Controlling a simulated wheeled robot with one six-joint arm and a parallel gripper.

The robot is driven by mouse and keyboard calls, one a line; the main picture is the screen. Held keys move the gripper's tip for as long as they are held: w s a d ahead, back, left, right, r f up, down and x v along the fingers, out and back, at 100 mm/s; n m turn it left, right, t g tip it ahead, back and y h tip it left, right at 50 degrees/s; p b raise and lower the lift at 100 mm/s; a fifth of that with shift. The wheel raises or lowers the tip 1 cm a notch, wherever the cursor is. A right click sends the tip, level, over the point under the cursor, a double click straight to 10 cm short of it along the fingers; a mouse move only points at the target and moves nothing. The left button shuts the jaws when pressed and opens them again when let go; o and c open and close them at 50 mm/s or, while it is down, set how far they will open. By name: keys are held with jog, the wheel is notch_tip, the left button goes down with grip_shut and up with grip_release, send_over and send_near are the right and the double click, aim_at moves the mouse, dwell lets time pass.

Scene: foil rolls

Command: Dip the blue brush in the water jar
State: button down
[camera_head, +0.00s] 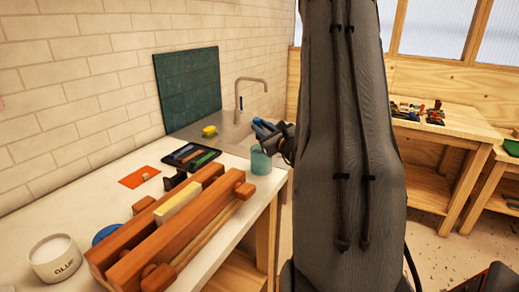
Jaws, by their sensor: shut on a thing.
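The water jar (261,162), a teal see-through cup, stands near the right end of the white bench, just left of my arm. My gripper (271,134) is directly above the jar and partly hidden by my dark arm. It is shut on a blue thing (262,127), which looks like the blue brush and shows just above the jar's rim. The brush's lower end is hidden, so I cannot tell whether it is inside the jar.
A wooden clamp (200,232) fills the bench front. A tap (252,80) and yellow sponge (209,131) stand behind the jar.

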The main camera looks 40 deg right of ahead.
notch_tip(320, 180, up, 4)
jog(key=shift+r+p, duration=0.1)
jog(key=shift+p, duration=0.45)
jog(key=shift+a, duration=0.15)
dwell(0.5)
